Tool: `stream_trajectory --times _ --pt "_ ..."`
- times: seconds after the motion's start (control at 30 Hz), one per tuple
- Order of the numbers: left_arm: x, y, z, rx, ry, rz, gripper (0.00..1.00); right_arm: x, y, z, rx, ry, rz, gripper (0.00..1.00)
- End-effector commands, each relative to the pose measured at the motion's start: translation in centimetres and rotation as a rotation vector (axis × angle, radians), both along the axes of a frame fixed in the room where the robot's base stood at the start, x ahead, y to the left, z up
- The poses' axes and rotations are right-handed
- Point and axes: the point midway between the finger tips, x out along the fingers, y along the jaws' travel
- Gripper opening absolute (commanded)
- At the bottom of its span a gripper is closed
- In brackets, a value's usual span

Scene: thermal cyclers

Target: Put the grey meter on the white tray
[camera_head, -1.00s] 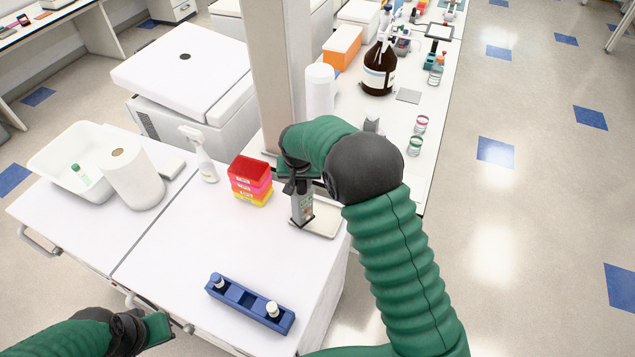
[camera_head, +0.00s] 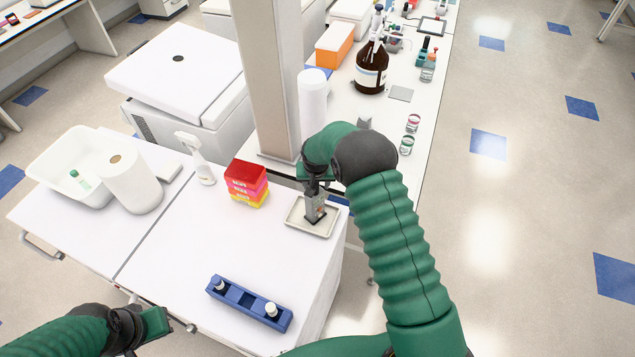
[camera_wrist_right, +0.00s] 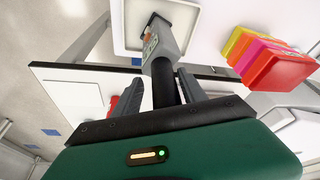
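The grey meter (camera_head: 315,208) stands on the white tray (camera_head: 322,234) at the right end of the near bench. In the right wrist view the meter (camera_wrist_right: 164,52) has its foot inside the rim of the tray (camera_wrist_right: 130,22). My right gripper (camera_head: 316,183) is above the meter. In the wrist view its fingers (camera_wrist_right: 160,92) are spread on either side of the meter's dark upper part, with a gap showing on the left. My left gripper (camera_head: 167,323) is low at the left, away from the meter; its fingers are not clear.
Stacked coloured boxes (camera_head: 247,183) stand just left of the tray. A blue rack (camera_head: 248,303) with bottles lies near the bench's front. A spray bottle (camera_head: 196,160), paper roll (camera_head: 131,185) and white basin (camera_head: 62,160) are further left. A pillar (camera_head: 272,80) rises behind.

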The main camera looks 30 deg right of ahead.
Motion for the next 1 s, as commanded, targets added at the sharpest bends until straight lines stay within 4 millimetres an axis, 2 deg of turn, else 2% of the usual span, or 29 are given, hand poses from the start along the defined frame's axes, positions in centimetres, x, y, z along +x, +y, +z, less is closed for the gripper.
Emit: stream_trajectory --times 0.17,0.37,0.47,0.7,0.8,0.93,1.0 --pt "0.0 0.0 0.0 0.0 0.0 0.001 0.0 0.0 0.6 0.2 -0.004 -0.001 0.001 0.5" --pt "0.0 0.1 -0.4 0.001 0.0 0.002 0.0 -0.2 0.3 0.9 -0.001 -0.004 0.001 0.5" --pt "0.0 0.1 -1.1 0.001 0.0 0.002 0.0 -0.7 0.3 2.6 0.001 -0.006 0.0 0.5" --pt "0.0 0.1 -2.8 0.0 0.0 0.001 0.0 -2.5 0.8 8.4 0.003 -0.006 0.0 0.5" --pt "0.0 0.1 -3.1 0.0 0.0 0.001 0.0 -3.0 1.3 10.2 0.001 -0.005 0.001 0.5" --pt "0.0 0.1 -3.3 0.0 0.0 0.001 0.0 -3.9 1.9 11.4 0.002 0.001 0.01 0.5" --pt "0.0 0.1 -3.2 0.0 0.0 0.001 0.0 -5.8 3.0 11.9 0.005 0.011 0.049 0.5"
